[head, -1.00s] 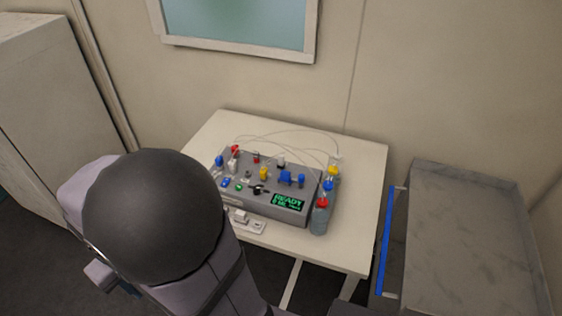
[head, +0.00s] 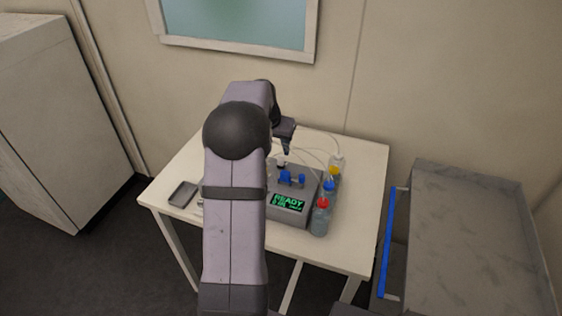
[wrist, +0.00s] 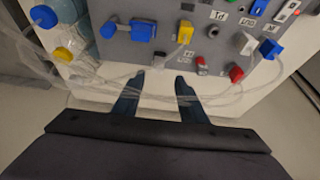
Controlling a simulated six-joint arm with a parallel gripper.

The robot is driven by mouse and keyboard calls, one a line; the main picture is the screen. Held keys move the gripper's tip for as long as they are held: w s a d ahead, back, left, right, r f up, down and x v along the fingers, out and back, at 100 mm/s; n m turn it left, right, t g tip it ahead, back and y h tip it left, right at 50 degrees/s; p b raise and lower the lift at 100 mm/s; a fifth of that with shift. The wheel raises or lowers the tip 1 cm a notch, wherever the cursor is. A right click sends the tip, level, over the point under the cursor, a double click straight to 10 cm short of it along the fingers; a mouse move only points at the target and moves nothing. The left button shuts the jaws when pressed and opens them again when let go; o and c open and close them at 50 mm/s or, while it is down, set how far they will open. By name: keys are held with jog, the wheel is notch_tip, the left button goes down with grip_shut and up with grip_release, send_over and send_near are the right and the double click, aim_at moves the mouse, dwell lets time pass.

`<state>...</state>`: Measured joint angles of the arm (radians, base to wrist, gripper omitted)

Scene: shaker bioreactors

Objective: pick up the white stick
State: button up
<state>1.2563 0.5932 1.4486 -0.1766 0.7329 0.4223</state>
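A short white piece (wrist: 246,44) stands on the grey device's top panel in the wrist view, right of the yellow knob; it looks like the white stick, but I cannot be sure. My gripper (wrist: 158,88) is open and empty. Its two dark fingers are apart, over the pale table edge and thin clear tubes beside the device. The white piece is up and to the right of the fingers, not between them. In the head view my gripper (head: 286,147) hangs above the device's far side, and my arm hides the device's left part.
The grey device (head: 290,214) has blue valves (head: 291,178) and a READY display. Capped bottles (head: 320,222) stand along its right side. Clear tubes loop behind it. A small grey tray (head: 183,194) lies at the table's left. A grey cart (head: 470,230) stands right.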

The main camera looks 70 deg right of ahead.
aim_at(281, 156)
jog(key=shift+s+p+x, duration=0.2)
jog(key=shift+p+x, duration=1.9)
jog(key=shift+x, duration=1.6)
jog(key=shift+a, duration=0.1)
grip_shut()
